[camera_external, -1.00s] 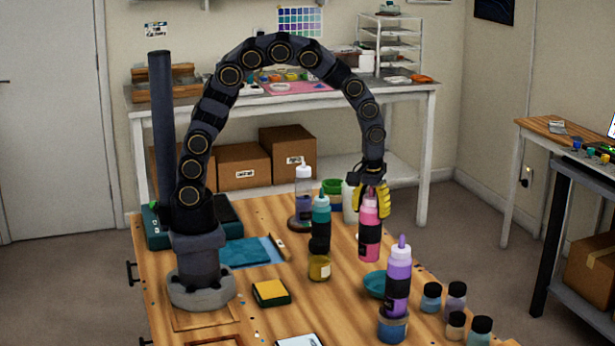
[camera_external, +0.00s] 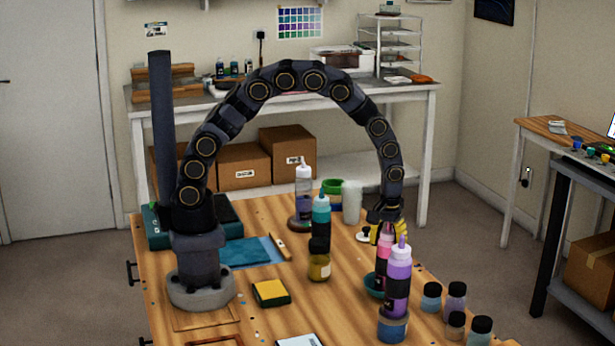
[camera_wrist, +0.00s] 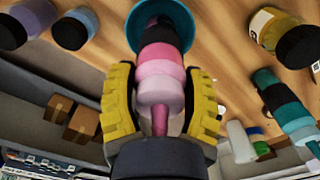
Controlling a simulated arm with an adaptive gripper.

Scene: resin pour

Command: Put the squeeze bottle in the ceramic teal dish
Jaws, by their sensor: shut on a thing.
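My gripper (camera_external: 382,231) has yellow fingers and is shut on the pink squeeze bottle (camera_external: 382,258), holding it upright by its upper part. In the wrist view the bottle (camera_wrist: 160,68) sits between the two fingers (camera_wrist: 161,95), nozzle towards the camera. The teal dish (camera_external: 372,284) is on the wooden table, partly hidden by the purple bottle. In the wrist view the dish (camera_wrist: 184,17) lies behind the bottle's base, which overlaps it. I cannot tell whether the base touches the dish.
A purple bottle (camera_external: 397,275) stands on a blue jar (camera_external: 392,329) just in front of the dish. Small jars (camera_external: 455,300) stand to the right. A teal bottle (camera_external: 321,210) and an amber jar (camera_external: 319,267) stand to the left. A translucent cup (camera_external: 352,203) is behind.

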